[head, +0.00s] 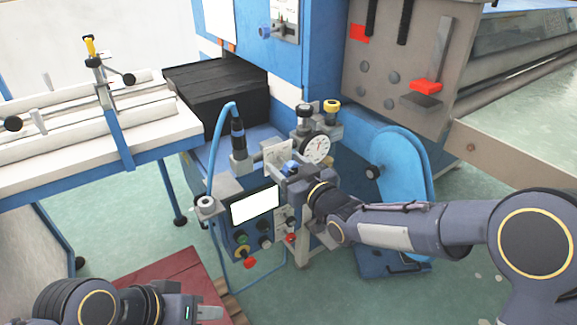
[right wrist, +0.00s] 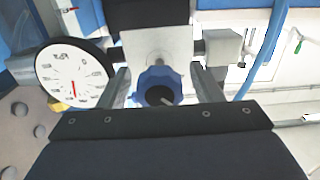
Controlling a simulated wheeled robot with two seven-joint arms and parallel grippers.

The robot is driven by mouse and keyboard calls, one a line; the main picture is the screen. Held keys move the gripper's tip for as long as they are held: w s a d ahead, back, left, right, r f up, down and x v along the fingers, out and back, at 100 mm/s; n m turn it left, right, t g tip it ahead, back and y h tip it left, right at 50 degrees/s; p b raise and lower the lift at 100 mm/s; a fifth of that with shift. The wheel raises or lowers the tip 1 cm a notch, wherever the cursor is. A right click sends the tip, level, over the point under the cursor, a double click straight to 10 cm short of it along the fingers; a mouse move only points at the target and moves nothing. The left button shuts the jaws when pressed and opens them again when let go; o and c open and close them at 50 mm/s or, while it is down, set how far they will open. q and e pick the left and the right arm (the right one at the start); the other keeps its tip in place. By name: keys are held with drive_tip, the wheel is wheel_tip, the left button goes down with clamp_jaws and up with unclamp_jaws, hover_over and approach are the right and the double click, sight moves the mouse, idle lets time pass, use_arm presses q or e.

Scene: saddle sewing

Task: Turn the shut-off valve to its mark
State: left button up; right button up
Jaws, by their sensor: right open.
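The shut-off valve has a blue lobed knob (right wrist: 157,82) with a dark centre and a small light pointer line. It also shows in the head view as a small blue spot (head: 291,166) at my right gripper. A pale plate (right wrist: 150,48) lies behind the knob; in the head view this plate (head: 277,155) carries fine markings too small to read. My right gripper (right wrist: 163,88) is open, one finger on each side of the knob, with gaps visible between fingers and knob. My left gripper (head: 210,312) is low at the bottom of the head view, away from the valve; its jaw opening is unclear.
A round white gauge (head: 317,149) stands right beside the valve, also large in the right wrist view (right wrist: 75,75). A lit screen panel (head: 255,206) with buttons sits below left. A blue hose (head: 214,140) arches at left. A blue wheel guard (head: 403,165) stands right.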

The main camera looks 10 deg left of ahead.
drive_tip(key=c, duration=1)
drive_tip(key=m+b, duration=0.1)
drive_tip(key=m, duration=0.1)
drive_tip(key=m+b, duration=0.1)
drive_tip(key=b, duration=0.1)
drive_tip(key=shift+d+f+m, duration=0.1)
drive_tip(key=shift+f+m, duration=0.1)
drive_tip(key=shift+m, duration=0.2)
drive_tip(key=m+b, duration=0.3)
drive_tip(key=m, duration=0.2)
drive_tip(key=m+b, duration=0.3)
drive_tip(key=m, duration=0.2)
drive_tip(key=shift+m, duration=0.4)
drive_tip(key=shift+m+b, duration=1.15)
drive_tip(key=shift+m, duration=0.55)
drive_tip(key=shift+r, duration=0.1)
